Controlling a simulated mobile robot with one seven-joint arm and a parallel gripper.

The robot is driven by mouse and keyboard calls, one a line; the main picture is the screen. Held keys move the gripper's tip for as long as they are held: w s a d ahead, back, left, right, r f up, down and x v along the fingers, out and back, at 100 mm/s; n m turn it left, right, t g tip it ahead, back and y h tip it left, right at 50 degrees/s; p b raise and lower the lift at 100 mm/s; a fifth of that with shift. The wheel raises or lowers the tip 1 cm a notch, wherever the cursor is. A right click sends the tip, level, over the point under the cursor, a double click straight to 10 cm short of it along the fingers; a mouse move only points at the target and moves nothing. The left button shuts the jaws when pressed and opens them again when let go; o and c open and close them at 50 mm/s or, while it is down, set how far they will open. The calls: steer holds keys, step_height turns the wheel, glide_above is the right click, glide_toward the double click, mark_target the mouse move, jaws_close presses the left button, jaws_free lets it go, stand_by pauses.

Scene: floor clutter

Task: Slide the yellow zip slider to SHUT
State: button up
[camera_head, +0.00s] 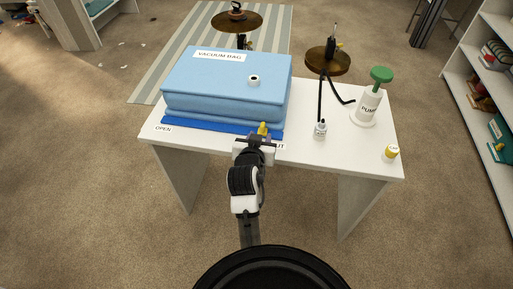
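The blue vacuum bag (190,82), labelled VACUUM BAG, lies on the white table. A darker blue zip strip (200,127) runs along its front edge. The yellow zip slider (263,127) stands near the right end of this strip. The OPEN label (163,128) is at the strip's left end. The SHUT label (281,146) is at the right, mostly hidden behind my gripper. My gripper (257,138) is at the table's front edge, just in front of the slider. I cannot tell whether it touches the slider or whether its fingers are open.
The white table (330,155) also holds a white pump (366,106) with a green knob, a small bottle (320,130) and a yellow-capped jar (391,153). A dark hose (321,98) runs near the pump. Shelves stand at the right. Carpet around the table is mostly clear.

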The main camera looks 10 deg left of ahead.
steer(key=v, duration=0.5)
steer(key=shift+s+r+b, duration=0.15)
steer(key=shift+s+b, duration=0.15)
steer(key=shift+b, duration=0.05)
